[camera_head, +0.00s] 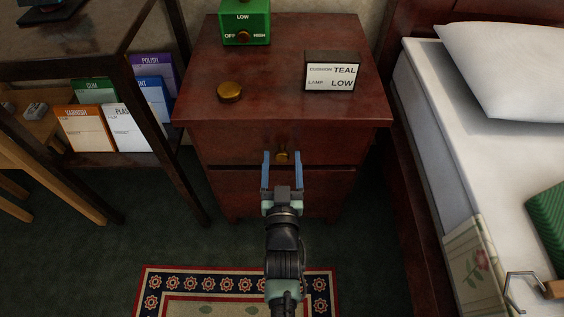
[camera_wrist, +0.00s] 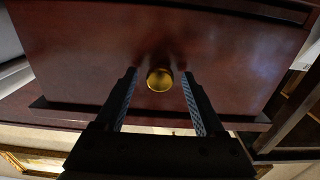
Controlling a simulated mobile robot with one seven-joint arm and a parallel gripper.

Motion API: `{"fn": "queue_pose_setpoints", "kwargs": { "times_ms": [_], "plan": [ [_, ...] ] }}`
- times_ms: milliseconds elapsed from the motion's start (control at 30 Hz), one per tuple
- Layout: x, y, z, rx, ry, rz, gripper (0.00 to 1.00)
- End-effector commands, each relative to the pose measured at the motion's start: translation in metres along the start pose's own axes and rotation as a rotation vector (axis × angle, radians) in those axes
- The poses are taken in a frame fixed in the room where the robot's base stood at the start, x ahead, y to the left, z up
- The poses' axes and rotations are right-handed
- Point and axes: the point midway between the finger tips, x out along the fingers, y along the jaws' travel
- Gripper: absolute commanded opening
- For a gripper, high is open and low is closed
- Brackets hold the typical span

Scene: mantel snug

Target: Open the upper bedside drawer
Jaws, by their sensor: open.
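The bedside cabinet (camera_head: 350,115) is dark red-brown wood with two drawers, one above the other. The upper drawer front (camera_head: 235,147) looks closed, and its round brass knob (camera_head: 282,156) is at its middle. In the wrist view the knob (camera_wrist: 159,79) sits between the fingers, near their tips. My gripper (camera_head: 282,155) is open, with one blue-grey finger on each side of the knob and a gap on both sides. The lower drawer is partly hidden behind my gripper.
On the cabinet top are a green dial box (camera_head: 245,22), a brass disc (camera_head: 230,92) and a sign (camera_head: 332,72). A bed (camera_head: 440,130) stands close at the right. A shelf with booklets (camera_head: 125,120) is at the left. A patterned rug (camera_head: 238,290) lies in front.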

Motion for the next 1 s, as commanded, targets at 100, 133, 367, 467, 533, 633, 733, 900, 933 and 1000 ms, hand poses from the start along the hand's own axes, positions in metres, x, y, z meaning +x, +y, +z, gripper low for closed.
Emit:
{"fn": "queue_pose_setpoints", "kwargs": {
  "times_ms": [100,133,367,467,533,633,733,900,933,1000],
  "plan": [
    [0.0001,0.0,-0.0002,0.0,0.0,0.0,0.71],
    [0.0,0.0,-0.0003,0.0,0.0,0.0,0.71],
    [-0.0002,0.0,-0.0003,0.0,0.0,0.0,0.37],
    [-0.0003,-0.0001,-0.0003,-0.001,0.0,0.0,0.19],
    [-0.0003,0.0,-0.0003,-0.001,0.0,0.0,0.06],
    [-0.0003,0.0,-0.0003,-0.001,0.0,0.0,0.0],
    [-0.0004,-0.0001,-0.0003,-0.001,0.001,0.0,0.0],
    [-0.0004,-0.0001,-0.0003,-0.001,0.001,0.0,0.0],
    [-0.0004,-0.0001,-0.0003,-0.001,0.001,0.0,0.0],
    [-0.0004,-0.0001,-0.0003,-0.001,0.001,0.0,0.0]
  ]
}}
